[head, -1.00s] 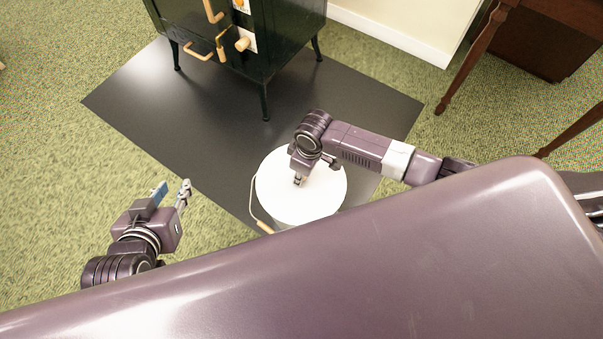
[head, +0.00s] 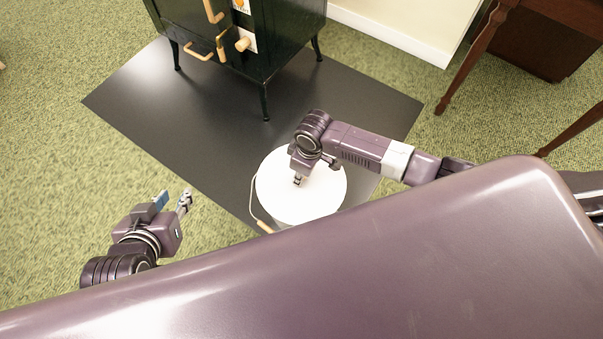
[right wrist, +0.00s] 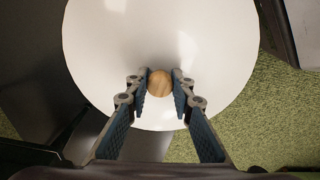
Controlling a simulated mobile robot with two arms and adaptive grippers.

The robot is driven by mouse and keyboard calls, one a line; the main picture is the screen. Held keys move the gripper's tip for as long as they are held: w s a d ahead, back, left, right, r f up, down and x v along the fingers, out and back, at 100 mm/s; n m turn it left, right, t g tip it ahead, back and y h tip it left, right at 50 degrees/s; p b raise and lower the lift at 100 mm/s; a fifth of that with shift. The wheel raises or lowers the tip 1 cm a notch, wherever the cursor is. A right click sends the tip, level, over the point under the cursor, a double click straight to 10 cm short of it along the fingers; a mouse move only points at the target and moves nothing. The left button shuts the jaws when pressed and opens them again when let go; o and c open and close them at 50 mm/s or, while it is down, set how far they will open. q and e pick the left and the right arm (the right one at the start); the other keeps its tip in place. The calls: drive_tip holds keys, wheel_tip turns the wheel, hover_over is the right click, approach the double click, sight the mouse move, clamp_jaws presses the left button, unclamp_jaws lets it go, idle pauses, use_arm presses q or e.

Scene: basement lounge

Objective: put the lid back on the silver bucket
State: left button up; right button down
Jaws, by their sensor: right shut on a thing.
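The white round lid (head: 325,187) lies over the top of the silver bucket (head: 284,226), whose wall is mostly hidden under it. From above I cannot tell whether the lid is fully seated. The bucket's wire handle with a wooden grip (head: 264,226) hangs at its left side. My right gripper (head: 298,181) is over the lid's middle. In the right wrist view its fingers (right wrist: 160,88) are shut on the lid's round wooden knob (right wrist: 160,82). My left gripper (head: 172,197) is open and empty, above the carpet left of the bucket.
A dark green stove (head: 283,45) with wooden handles stands on a dark floor mat (head: 140,95) behind the bucket. Wooden furniture legs (head: 470,60) are at the upper right. Green carpet at the left is clear.

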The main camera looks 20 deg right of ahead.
idle(0.3)
drive_tip(key=c, duration=1.6)
unclamp_jaws()
drive_tip(key=shift+o, duration=0.4)
drive_tip(key=o, duration=0.4)
